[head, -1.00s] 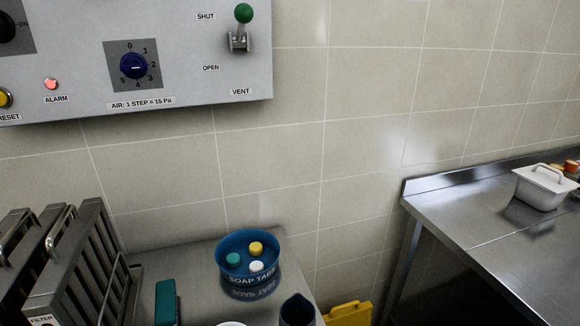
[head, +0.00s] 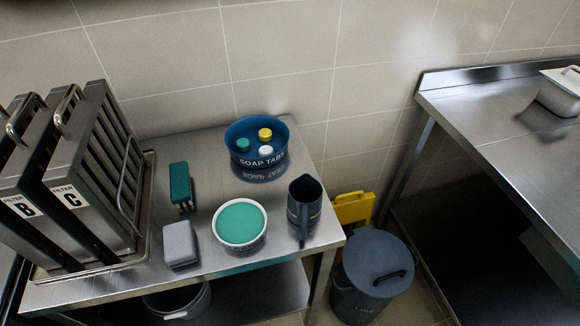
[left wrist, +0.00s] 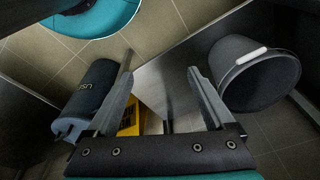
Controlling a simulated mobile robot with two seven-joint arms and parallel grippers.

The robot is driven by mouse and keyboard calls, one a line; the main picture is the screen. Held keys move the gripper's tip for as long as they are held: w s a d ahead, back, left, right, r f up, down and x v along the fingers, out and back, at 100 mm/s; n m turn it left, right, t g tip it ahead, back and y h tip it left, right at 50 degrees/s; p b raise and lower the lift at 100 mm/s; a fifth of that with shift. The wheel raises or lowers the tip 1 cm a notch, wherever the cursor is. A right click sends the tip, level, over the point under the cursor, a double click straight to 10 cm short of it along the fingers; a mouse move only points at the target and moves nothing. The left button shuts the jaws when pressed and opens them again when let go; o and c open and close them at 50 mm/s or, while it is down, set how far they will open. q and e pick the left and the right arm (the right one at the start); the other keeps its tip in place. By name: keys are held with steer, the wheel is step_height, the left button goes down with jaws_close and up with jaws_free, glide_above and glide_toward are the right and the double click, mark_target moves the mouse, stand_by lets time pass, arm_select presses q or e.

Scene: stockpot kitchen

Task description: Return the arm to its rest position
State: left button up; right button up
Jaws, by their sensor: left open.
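My left gripper (left wrist: 160,95) shows in the left wrist view with its two fingers spread apart and nothing between them. Below and beyond the fingers are the floor, a dark lidded bin (left wrist: 88,95) at the left and a dark bucket (left wrist: 262,72) with a white grip at the right. Neither of my grippers shows in the head view. My right gripper is in no view.
A steel table (head: 205,262) holds filter racks (head: 75,190), a blue soap tabs bowl (head: 258,145), a green-filled tub (head: 240,224) and a dark jug (head: 304,205). A lidded bin (head: 372,275) and yellow sign (head: 352,208) stand on the floor right of it.

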arm_select(q)
steer(key=s+a+f+g+b, duration=0.1)
steer(key=s+a+f, duration=0.1)
steer(key=s+f, duration=1)
steer(key=shift+s+a+f, duration=0.15)
steer(key=shift+s+a, duration=0.1)
steer(key=shift+s, duration=0.75)
